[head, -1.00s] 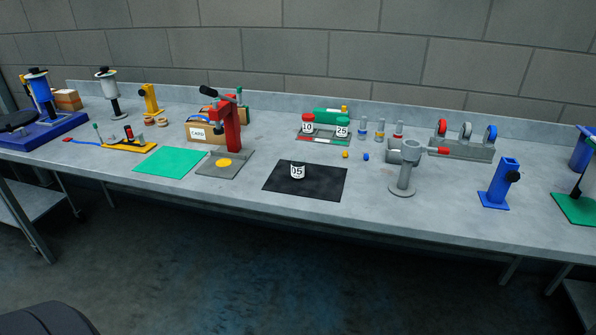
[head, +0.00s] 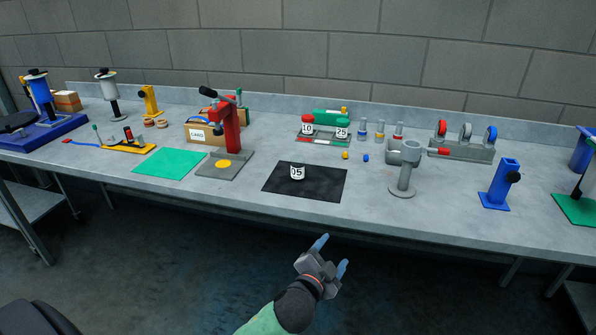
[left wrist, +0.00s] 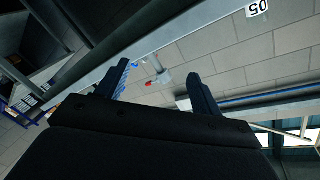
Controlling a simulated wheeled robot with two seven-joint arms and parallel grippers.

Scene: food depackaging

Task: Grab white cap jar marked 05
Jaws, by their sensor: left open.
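The white jar marked 05 (head: 297,173) stands upright on the black mat (head: 325,184) near the middle of the bench. My left gripper (head: 333,256) is open and empty, in front of and below the bench's front edge, apart from the jar. Its two fingers also show in the left wrist view (left wrist: 160,85). My right gripper is in neither view.
Jars marked 10 (head: 307,127) and 25 (head: 342,131) stand behind the mat. A grey stand (head: 403,170) is to its right, a red press (head: 229,130) to its left. A small yellow piece (head: 345,155) and blue piece (head: 366,157) lie behind. The bench's front strip is clear.

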